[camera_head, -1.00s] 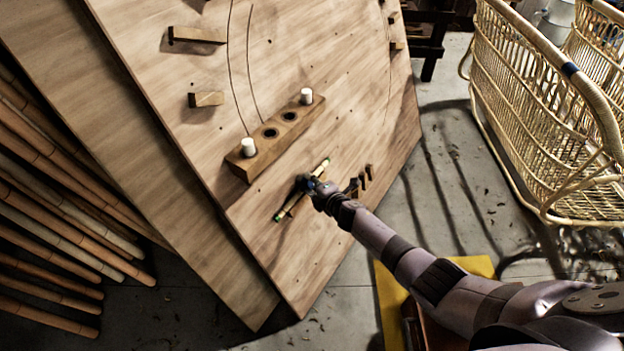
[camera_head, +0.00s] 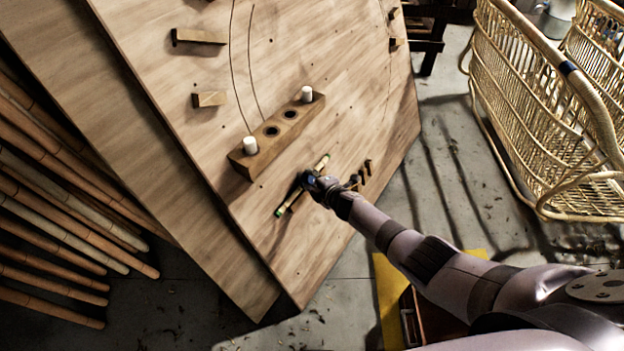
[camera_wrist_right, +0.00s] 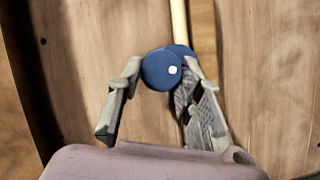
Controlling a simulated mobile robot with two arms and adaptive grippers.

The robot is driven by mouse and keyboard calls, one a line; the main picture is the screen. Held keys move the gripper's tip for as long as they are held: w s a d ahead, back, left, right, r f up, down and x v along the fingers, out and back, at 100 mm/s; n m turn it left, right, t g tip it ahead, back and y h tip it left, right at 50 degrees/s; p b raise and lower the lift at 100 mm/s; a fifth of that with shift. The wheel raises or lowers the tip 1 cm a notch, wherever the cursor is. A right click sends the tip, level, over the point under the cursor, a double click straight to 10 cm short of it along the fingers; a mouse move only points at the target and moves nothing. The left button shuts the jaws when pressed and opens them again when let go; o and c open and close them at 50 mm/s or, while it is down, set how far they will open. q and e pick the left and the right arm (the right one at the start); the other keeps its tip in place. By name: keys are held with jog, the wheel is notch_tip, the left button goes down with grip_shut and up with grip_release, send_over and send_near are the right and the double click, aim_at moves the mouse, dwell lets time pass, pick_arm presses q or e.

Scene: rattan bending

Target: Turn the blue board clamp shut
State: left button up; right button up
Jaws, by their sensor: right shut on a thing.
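The blue board clamp (camera_wrist_right: 161,70) shows in the right wrist view as a round blue knob with a pale centre dot. My right gripper (camera_wrist_right: 158,82) has a finger on each side of the knob and is shut on it. In the head view the right gripper (camera_head: 312,184) is at the clamp on the wooden board (camera_head: 340,120), and it hides most of the clamp. A thin pale rod with green ends (camera_head: 284,207) lies at the clamp; it also shows behind the knob in the wrist view (camera_wrist_right: 179,20). My left gripper is not in view.
A wooden block (camera_head: 275,133) with two white pegs and dark holes sits just above the clamp. Several small wooden blocks and dark pegs stand on the board. Rattan poles (camera_head: 60,220) lie at left. A rattan frame (camera_head: 540,100) stands at right on the grey floor.

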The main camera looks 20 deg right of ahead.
jog(key=shift+d, duration=0.15)
jog(key=o, duration=1.2)
jog(key=shift+c, duration=0.2)
jog(key=v, duration=1.2)
jog(key=shift+f, duration=0.15)
